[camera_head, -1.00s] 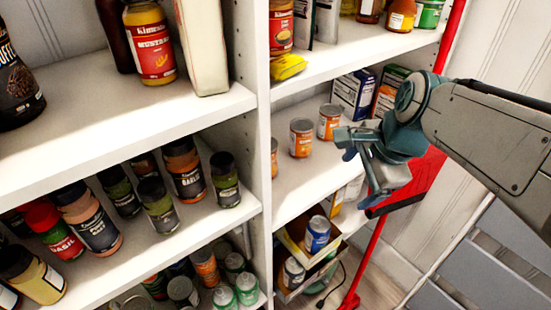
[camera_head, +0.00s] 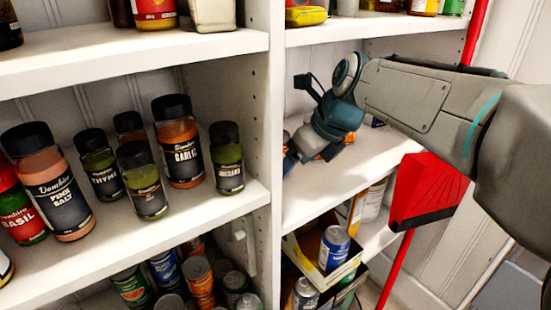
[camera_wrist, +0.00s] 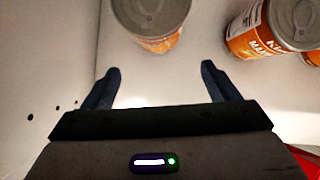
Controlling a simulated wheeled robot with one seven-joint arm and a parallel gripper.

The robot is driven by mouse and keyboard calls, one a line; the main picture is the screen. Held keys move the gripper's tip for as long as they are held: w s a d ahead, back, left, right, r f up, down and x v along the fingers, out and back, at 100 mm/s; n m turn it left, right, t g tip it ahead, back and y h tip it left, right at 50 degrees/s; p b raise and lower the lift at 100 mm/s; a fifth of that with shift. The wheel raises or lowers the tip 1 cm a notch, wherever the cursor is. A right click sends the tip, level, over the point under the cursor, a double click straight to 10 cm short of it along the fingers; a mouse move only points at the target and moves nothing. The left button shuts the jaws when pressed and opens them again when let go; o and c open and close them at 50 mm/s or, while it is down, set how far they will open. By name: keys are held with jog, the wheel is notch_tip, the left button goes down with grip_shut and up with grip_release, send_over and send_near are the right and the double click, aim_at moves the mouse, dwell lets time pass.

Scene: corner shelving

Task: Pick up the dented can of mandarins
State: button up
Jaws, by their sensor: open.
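My gripper (camera_wrist: 160,70) is open and empty in the wrist view, its two dark fingers apart on the shelf's white surface. An orange-labelled can (camera_wrist: 150,22) stands just beyond the fingertips, roughly centred between them and not enclosed. A second can (camera_wrist: 262,32), with an orange label starting "MAN", stands to the right, outside the fingers. I cannot tell which can is dented. In the head view, my gripper (camera_head: 290,155) reaches into the middle shelf of the right-hand unit. The arm hides most of the cans there; only a bit of orange shows.
An upright divider (camera_head: 274,130) stands close left of my gripper. A shelf board (camera_head: 400,24) lies above it. Below are open boxes with a blue can (camera_head: 333,245). A red broom or dustpan (camera_head: 425,195) hangs at the right. Spice jars (camera_head: 185,140) fill the left shelf.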

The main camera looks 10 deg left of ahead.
jog(key=shift+w+a, duration=0.5)
jog(key=shift+a, duration=0.4)
jog(key=a, duration=0.1)
jog(key=w+a+b, duration=0.1)
jog(key=w+a, duration=0.1)
jog(key=a, duration=0.1)
jog(key=shift+w+f+b, duration=0.1)
jog(key=shift+f+b, duration=0.25)
jog(key=shift+f, duration=0.2)
jog(key=shift+a, duration=0.1)
jog(key=c, duration=1.3)
